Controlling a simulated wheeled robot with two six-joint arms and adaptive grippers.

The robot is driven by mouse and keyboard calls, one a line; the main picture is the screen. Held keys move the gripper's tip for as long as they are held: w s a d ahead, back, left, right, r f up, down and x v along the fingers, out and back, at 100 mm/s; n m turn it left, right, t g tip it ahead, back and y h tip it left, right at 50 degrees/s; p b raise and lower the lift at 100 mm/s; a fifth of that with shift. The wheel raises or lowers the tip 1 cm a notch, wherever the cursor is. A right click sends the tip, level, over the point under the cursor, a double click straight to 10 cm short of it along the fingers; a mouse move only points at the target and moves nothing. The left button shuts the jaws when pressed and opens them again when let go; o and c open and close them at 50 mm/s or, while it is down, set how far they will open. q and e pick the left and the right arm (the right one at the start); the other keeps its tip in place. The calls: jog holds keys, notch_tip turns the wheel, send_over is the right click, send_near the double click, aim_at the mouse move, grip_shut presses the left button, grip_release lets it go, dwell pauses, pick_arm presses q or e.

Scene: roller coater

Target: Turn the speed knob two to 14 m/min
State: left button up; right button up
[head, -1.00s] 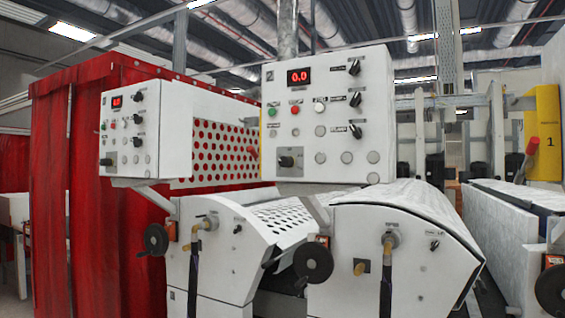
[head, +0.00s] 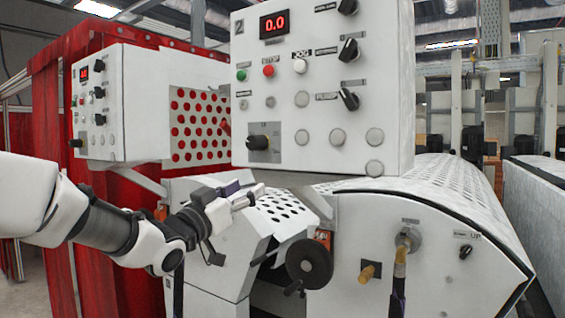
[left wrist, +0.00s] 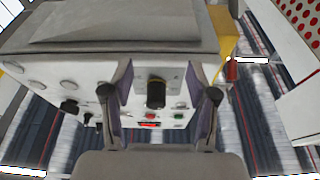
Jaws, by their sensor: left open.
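My left gripper (head: 246,194) is just below and left of this knob, open and empty. In the left wrist view the panel appears upside down, and the knob (left wrist: 156,94) shows between the spread fingers of my left gripper (left wrist: 160,96), apparently without contact. My right gripper is not in view.
A second control box (head: 146,105) with its own display stands to the left. Below box 2 are a black handwheel (head: 309,263), a white roller housing (head: 440,250) and a brass hose fitting (head: 408,240). Several other knobs and buttons share the panel.

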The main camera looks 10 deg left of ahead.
aim_at(250, 143)
pick_arm(q)
jog(key=s+a+r+t+p, duration=0.1)
jog(key=s+r, duration=0.5)
jog(key=r, duration=0.2)
jog(key=shift+m, duration=0.3)
jog(key=p+x, duration=0.1)
jog(key=x, duration=0.2)
jog(key=f+p+x, duration=0.1)
jog(key=x, duration=0.1)
jog(key=p+x, duration=0.1)
jog(key=x, duration=0.2)
jog(key=shift+w+f, duration=0.3)
jog(key=shift+w, duration=0.4)
jog(key=shift+w+d+r+h+p, duration=0.1)
jog(key=shift+d+h+p, duration=0.1)
jog(key=shift+h+p, duration=0.15)
jog(key=shift+s+a+r, duration=0.2)
jog(key=shift+s+a, duration=0.1)
jog(key=shift+s, duration=0.3)
jog(key=shift+a, duration=0.1)
jog(key=shift+c, duration=0.4)
jog(key=shift+w+f, duration=0.1)
jog(key=shift+w, duration=0.1)
grip_shut()
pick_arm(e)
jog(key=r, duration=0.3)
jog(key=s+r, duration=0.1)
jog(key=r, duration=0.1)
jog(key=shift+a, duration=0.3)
